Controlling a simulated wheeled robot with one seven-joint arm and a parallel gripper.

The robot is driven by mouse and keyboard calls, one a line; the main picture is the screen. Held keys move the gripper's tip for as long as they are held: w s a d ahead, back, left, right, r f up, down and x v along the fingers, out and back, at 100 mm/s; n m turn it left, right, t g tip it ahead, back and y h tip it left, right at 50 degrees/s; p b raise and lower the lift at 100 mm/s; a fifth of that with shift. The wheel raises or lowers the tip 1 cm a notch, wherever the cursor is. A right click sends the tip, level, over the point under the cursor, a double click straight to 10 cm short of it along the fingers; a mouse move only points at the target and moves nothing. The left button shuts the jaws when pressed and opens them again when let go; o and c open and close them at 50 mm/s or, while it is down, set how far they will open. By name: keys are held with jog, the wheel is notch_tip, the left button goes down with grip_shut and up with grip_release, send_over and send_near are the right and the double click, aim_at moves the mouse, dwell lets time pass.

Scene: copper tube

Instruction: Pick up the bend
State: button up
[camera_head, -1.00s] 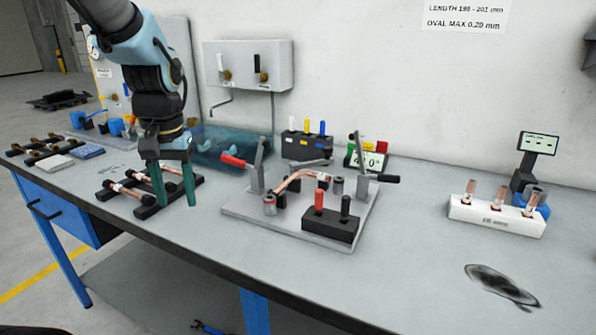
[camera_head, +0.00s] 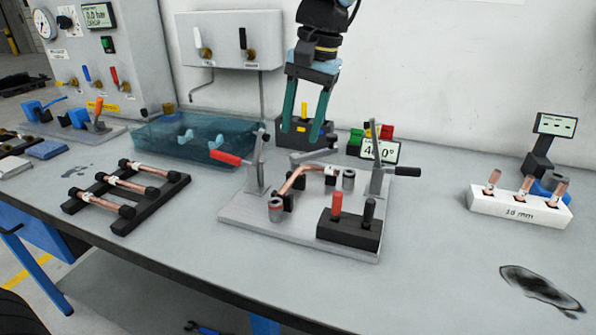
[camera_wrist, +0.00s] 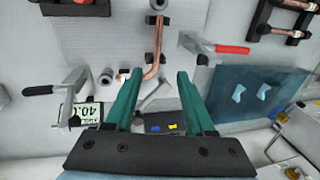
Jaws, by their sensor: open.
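The bend (camera_head: 298,177) is a copper tube with a curve in it, lying in the bending fixture (camera_head: 240,222) on the bench. It also shows in the wrist view (camera_wrist: 155,55), running down toward the space between my fingers. My gripper (camera_head: 303,124) hangs fingers down above the back of the fixture, with two green fingers spread apart. In the wrist view the gripper (camera_wrist: 158,74) is empty, and the tube's lower end lies near the left fingertip. I cannot tell the exact height gap.
Clamp levers with red (camera_head: 228,158) and black (camera_head: 407,171) handles stand at the fixture's sides. A black block (camera_head: 348,232) with red and black pegs is at its front. A tube rack (camera_head: 160,208) stands left, a white holder (camera_head: 515,208) right. The bench between fixture and holder is clear.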

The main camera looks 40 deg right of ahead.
send_over(293, 177)
notch_tip(293, 177, down, 5)
jog(key=shift+s+f+p, duration=0.1)
jog(key=shift+f+p, duration=0.95)
jog(key=shift+f, duration=1.5)
grip_shut()
